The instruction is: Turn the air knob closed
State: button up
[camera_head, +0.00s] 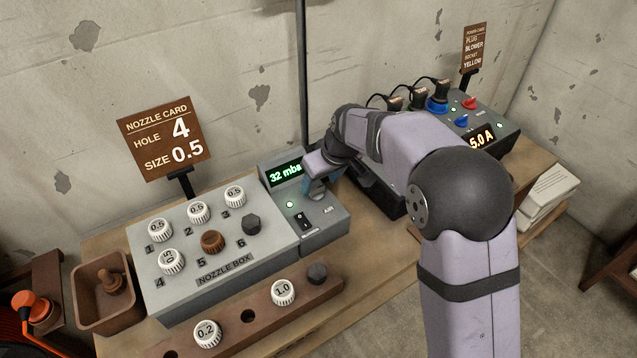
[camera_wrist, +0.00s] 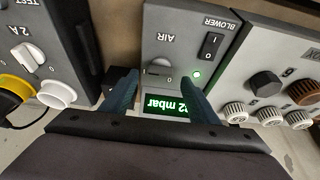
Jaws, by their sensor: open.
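The air unit is a grey box (camera_head: 318,232) with a green display (camera_head: 285,174) reading 32 and partly cut-off mbar. I cannot tell whether either finger touches the knob.
A black BLOWER switch (camera_wrist: 212,45) and a lit green lamp (camera_wrist: 196,74) are close to the knob. The nozzle box (camera_head: 215,245) stands left of the air unit. A test unit with plugs (camera_head: 440,110) stands at the right, beyond my arm.

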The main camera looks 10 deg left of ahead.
aim_at(317, 192)
jog(key=shift+x, duration=1.45)
jog(key=c, duration=1)
